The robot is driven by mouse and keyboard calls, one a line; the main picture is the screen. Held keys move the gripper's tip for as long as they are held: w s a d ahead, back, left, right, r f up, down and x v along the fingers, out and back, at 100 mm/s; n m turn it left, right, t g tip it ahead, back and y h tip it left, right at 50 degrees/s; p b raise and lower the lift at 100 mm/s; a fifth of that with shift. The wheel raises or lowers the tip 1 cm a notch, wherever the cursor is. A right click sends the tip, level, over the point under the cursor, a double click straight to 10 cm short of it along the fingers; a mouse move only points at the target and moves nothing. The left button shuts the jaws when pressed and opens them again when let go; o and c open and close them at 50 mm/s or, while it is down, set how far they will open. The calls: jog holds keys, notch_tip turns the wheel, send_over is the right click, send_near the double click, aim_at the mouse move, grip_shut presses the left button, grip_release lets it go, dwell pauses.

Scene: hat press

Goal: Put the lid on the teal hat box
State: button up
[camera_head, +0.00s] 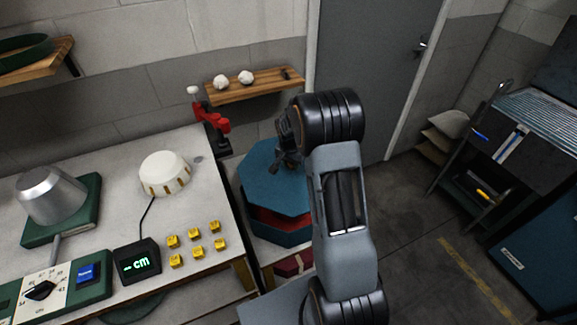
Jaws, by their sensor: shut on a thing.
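The teal octagonal lid (258,182) is over the teal hat box (282,236), at the right end of the workbench. A strip of the box's red interior (280,219) shows below the lid's near edge, so the lid does not cover the whole opening in this view. My gripper (288,162) is shut on the lid at its upper right part. The fingertips are small and dark, and my arm hides the lid's and box's right side. I cannot tell whether the lid touches the box rim.
The workbench (213,172) to the left holds a cream hat form (164,172), several yellow blocks (192,242), a "cm" display (137,262) and a metal cone (51,194). A red clamp (212,123) and wooden shelf (256,87) stand behind.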

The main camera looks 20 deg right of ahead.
jog(key=shift+w+a+f, duration=0.15)
jog(key=shift+a+f, duration=0.2)
jog(key=shift+f, duration=0.15)
jog(key=shift+w+a+f, duration=0.1)
jog(key=shift+a+f, duration=0.2)
jog(key=shift+f, duration=0.2)
jog(key=shift+f+b, duration=2.6)
jog(key=shift+f, duration=1.4)
jog(key=shift+f+b, duration=0.35)
jog(key=shift+b, duration=0.05)
jog(key=o, duration=1.1)
jog(key=shift+r, duration=0.1)
